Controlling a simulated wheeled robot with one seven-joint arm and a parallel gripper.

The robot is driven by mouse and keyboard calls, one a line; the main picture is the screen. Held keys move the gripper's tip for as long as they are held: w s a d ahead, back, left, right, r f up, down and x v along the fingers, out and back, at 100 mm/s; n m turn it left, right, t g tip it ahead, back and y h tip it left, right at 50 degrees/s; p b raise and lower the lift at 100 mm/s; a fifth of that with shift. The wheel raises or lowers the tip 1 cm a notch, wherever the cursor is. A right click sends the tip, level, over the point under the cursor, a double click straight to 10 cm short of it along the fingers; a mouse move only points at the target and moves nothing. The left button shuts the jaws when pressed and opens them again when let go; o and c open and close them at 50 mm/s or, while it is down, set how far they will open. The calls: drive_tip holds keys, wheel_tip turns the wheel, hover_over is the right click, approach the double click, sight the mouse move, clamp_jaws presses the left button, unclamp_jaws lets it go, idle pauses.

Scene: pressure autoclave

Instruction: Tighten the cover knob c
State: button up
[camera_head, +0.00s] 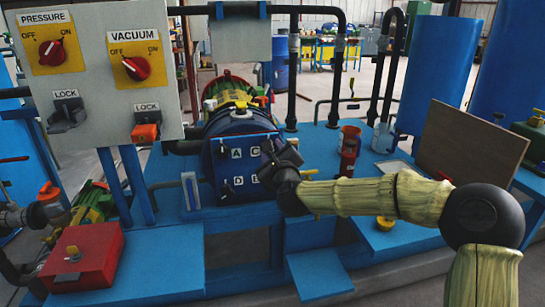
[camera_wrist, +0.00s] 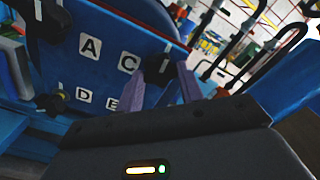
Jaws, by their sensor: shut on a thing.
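In the wrist view the cover (camera_wrist: 105,45) shows labels A, C, D and E. The black cover knob c (camera_wrist: 160,68) is at the cover's right edge, beside the C label (camera_wrist: 129,64). My gripper (camera_wrist: 162,84) has its two purple fingers on either side of this knob and is shut on it. In the head view my gripper (camera_head: 277,158) reaches the cover from the right and hides the knob.
A grey panel (camera_head: 85,100) with red PRESSURE (camera_head: 52,52) and VACUUM (camera_head: 136,67) switches stands at the left. A red box (camera_head: 82,257) sits below it. A red cylinder (camera_head: 349,150) and a brown board (camera_head: 470,145) stand to the right. Dark pipes rise behind the autoclave.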

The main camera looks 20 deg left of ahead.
drive_tip(key=shift+f+m, duration=0.15)
drive_tip(key=shift+m, duration=0.25)
drive_tip(key=o, duration=1)
drive_tip(key=p+v, duration=0.3)
drive_tip(key=v, duration=1.4)
drive_tip(key=shift+s, duration=0.25)
